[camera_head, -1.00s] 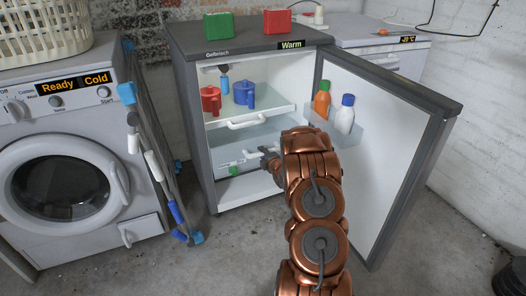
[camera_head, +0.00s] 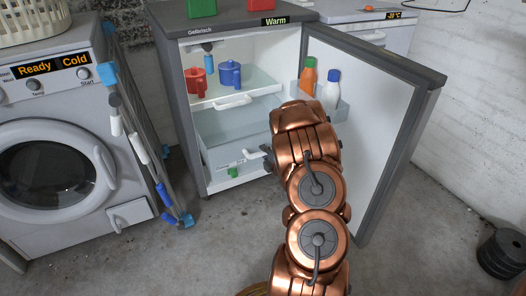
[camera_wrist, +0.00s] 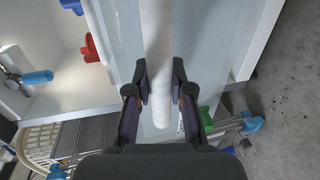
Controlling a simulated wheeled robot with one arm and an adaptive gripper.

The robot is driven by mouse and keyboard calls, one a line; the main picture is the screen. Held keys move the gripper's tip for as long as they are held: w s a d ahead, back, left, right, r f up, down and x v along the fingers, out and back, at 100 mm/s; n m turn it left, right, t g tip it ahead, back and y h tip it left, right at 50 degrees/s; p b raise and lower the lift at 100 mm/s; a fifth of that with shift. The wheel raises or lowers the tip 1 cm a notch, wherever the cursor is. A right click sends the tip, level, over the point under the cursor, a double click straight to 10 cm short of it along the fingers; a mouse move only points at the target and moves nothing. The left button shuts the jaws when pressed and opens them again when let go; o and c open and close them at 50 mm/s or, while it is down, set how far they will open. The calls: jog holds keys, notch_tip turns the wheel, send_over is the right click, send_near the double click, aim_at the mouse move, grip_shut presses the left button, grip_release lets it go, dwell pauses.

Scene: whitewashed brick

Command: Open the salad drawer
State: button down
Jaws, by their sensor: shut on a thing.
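The salad drawer (camera_head: 213,163) is the pale, see-through box low in the open fridge (camera_head: 187,110). It is pulled partly forward. My gripper (camera_head: 256,154) is at its front, largely hidden behind my copper arm in the head view. In the wrist view, a white bar handle (camera_wrist: 157,55) runs between the two dark fingers of my gripper (camera_wrist: 160,92), and they are shut on it. A small green thing (camera_head: 233,172) shows at the drawer front.
The fridge door (camera_head: 375,120) stands open to the right, with an orange bottle (camera_head: 307,78) and a white bottle (camera_head: 331,92) in its rack. A folded drying rack (camera_head: 140,140) leans at left.

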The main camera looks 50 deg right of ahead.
jog(key=c, duration=1)
grip_release()
jog(key=v, duration=0.7)
jog(key=shift+s+a, duration=0.1)
jog(key=shift+s, duration=0.15)
jog(key=shift+r, duration=0.1)
